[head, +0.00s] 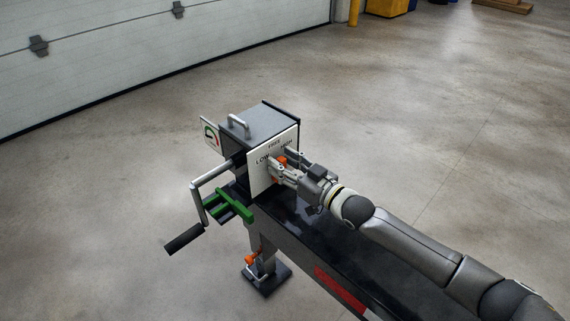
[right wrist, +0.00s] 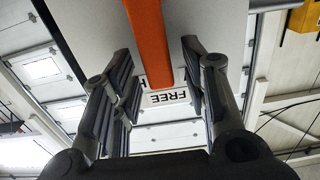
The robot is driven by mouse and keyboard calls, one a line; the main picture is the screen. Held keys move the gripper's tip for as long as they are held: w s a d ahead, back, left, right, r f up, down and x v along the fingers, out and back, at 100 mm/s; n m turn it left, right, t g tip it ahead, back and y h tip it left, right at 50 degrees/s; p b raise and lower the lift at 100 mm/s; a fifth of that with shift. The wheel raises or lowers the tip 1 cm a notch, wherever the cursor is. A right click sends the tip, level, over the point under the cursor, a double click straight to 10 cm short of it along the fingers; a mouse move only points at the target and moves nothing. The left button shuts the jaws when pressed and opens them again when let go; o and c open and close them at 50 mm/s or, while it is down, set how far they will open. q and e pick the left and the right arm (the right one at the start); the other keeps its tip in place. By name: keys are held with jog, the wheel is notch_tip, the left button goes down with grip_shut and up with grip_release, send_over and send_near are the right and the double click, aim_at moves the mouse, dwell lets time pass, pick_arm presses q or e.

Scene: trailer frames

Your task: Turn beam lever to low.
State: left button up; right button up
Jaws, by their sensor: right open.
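The beam lever (head: 282,160) is orange and sits on the white face plate (head: 262,180) of a grey box, marked LOW on the left, FREE at the top and HIGH on the right. In the right wrist view gaps show between the lever and the fingers (right wrist: 160,95). The gripper partly hides the lever in the head view. My left gripper is not in view.
A crank with a black handle (head: 184,239) and a green bracket (head: 232,205) stick out left of the box. A dark beam (head: 290,218) runs from the box toward the lower right, under my right arm.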

jog(key=shift+c, duration=0.3)
grip_shut()
